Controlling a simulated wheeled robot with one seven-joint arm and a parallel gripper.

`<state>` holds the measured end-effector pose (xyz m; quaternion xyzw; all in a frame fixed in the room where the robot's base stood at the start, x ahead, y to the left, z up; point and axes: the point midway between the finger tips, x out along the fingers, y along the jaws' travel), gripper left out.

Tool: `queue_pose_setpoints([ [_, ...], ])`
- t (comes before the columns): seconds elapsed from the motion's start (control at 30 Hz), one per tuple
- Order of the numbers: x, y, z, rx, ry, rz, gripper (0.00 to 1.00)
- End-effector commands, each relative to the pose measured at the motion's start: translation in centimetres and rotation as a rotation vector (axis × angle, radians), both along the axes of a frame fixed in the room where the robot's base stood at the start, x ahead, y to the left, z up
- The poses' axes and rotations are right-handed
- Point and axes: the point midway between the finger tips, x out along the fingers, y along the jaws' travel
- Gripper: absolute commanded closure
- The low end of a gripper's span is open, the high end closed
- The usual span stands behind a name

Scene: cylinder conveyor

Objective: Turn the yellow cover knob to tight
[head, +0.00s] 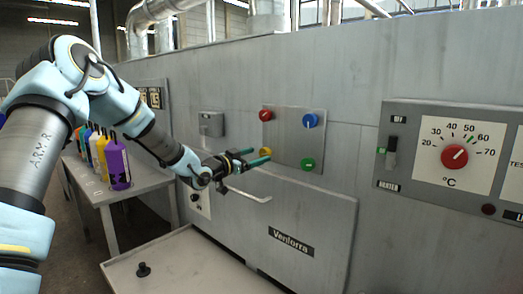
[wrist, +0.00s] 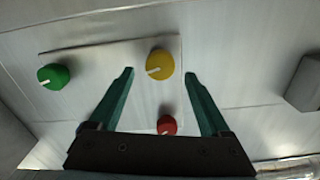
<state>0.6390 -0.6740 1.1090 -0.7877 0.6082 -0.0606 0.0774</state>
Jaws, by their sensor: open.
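The yellow cover knob (wrist: 160,62) is a round knob with a white pointer line on a grey metal plate. In the wrist view its pointer lies toward the left and slightly down. In the head view the yellow knob (head: 265,151) shows just behind my gripper's fingertips and is partly hidden. My gripper (head: 259,156) is open with green fingers. In the wrist view the fingertips of my gripper (wrist: 159,75) stand on either side of the yellow knob, a little short of it or level with it; I cannot tell whether they touch. No tight marking is readable.
The plate also carries a red knob (head: 266,114), a blue knob (head: 310,120) and a green knob (head: 308,164). A handle bar (head: 248,196) juts out below my gripper. A temperature panel (head: 455,150) is at right. Several coloured bottles stand on a table (head: 105,197) at left.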

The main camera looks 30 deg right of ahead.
Motion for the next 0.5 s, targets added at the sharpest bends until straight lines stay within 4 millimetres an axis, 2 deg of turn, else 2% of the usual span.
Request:
queue_pose_setpoints([
  [0.03,0.1,-0.9,0.2,-0.001,0.002,-0.001,0.19],
  [0.2,0.7,-2.5,0.1,-0.001,0.002,0.000,0.19],
  [0.5,0.8,-3.0,0.0,0.001,0.001,0.001,0.19],
])
